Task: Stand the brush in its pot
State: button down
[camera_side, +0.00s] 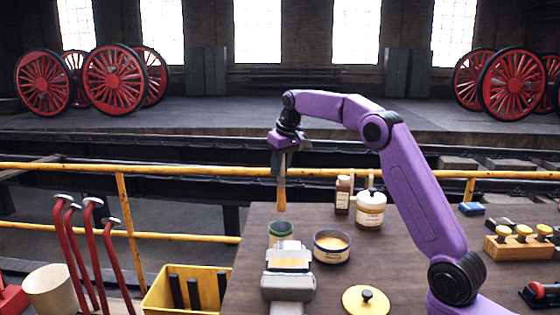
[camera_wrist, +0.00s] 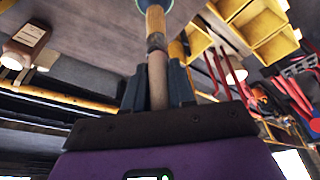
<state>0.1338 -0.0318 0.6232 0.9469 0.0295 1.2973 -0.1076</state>
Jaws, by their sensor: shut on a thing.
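My gripper (camera_side: 283,160) is shut on the brush (camera_side: 282,197), which hangs about upright below the jaws in the side view. In the wrist view the brush (camera_wrist: 156,50) runs out from between the dark fingers of my gripper (camera_wrist: 158,88), with a dark band partway along it. The green-rimmed pot (camera_side: 281,229) stands on the table, below the brush in the side view. A clear gap shows between the brush's lower end and the pot's rim. In the wrist view a teal rim (camera_wrist: 141,4), apparently the pot's, shows at the top edge, partly hidden by the brush.
An open tin (camera_side: 332,248) and a grey metal fixture (camera_side: 288,286) stand close to the pot. A white jar (camera_side: 370,212) and brown bottle (camera_side: 342,196) stand behind. A knobbed yellow lid (camera_side: 365,301) lies in front. A yellow crate (camera_side: 157,297) and red levers (camera_side: 92,250) are at left.

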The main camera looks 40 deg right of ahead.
aim_at(281, 193)
jog(key=shift+f, duration=5.45)
jog(key=c, duration=0.9)
grip_release()
jog(key=shift+o, duration=0.2)
jog(key=v, duration=1.7)
jog(key=shift+r, duration=0.2)
jog(key=shift+a, duration=0.1)
